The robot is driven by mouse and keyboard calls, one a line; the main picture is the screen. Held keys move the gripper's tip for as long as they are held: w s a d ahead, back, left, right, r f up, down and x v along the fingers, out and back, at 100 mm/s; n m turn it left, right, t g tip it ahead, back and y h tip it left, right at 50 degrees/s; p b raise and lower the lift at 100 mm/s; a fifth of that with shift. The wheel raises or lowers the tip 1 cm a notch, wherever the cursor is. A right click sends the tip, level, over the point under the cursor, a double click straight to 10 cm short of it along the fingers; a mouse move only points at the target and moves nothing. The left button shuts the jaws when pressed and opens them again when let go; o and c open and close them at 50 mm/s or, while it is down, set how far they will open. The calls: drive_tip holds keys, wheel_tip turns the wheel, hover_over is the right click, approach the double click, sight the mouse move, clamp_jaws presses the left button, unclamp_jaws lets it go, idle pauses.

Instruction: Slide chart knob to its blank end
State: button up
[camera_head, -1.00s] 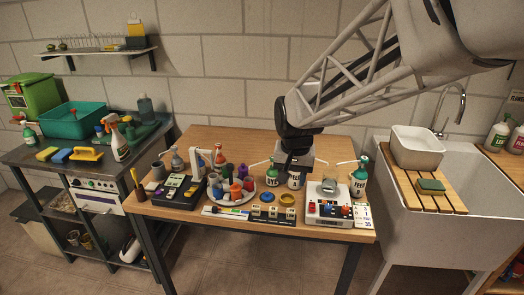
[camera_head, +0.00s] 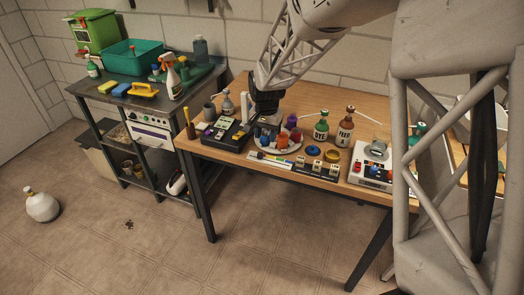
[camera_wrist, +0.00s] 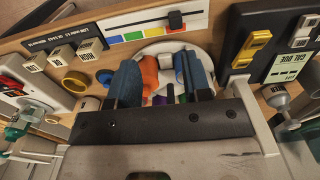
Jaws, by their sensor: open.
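The colour chart (camera_wrist: 105,31) is a pale strip with blue, green, yellow and red patches, at the top of the wrist view. Its dark knob (camera_wrist: 175,20) sits on a thin slot line beside the red patch, toward the right part of the strip there. The chart also shows at the table's front edge in the head view (camera_head: 270,161), where the knob is too small to make out surely. My gripper (camera_wrist: 162,78) is open, its blue fingers apart, above the round tray and apart from the knob. In the head view my gripper (camera_head: 267,122) is partly hidden among bottles.
A round white tray (camera_wrist: 198,48) with orange, blue and purple bottles lies under my fingers. A black device (camera_head: 222,135) stands left of it. A block strip (camera_head: 318,168), blue and yellow rings, brown bottles (camera_head: 345,127) and a white device (camera_head: 368,168) stand right.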

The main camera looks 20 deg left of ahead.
sight(260, 153)
drive_tip(key=shift+w+a+f, duration=0.1)
drive_tip(key=shift+a+f, duration=0.3)
drive_tip(key=shift+a, duration=0.2)
drive_tip(key=shift+a+f, duration=0.4)
drive_tip(key=shift+a, duration=0.15)
drive_tip(key=shift+f, duration=0.1)
drive_tip(key=shift+f, duration=3.8)
clamp_jaws()
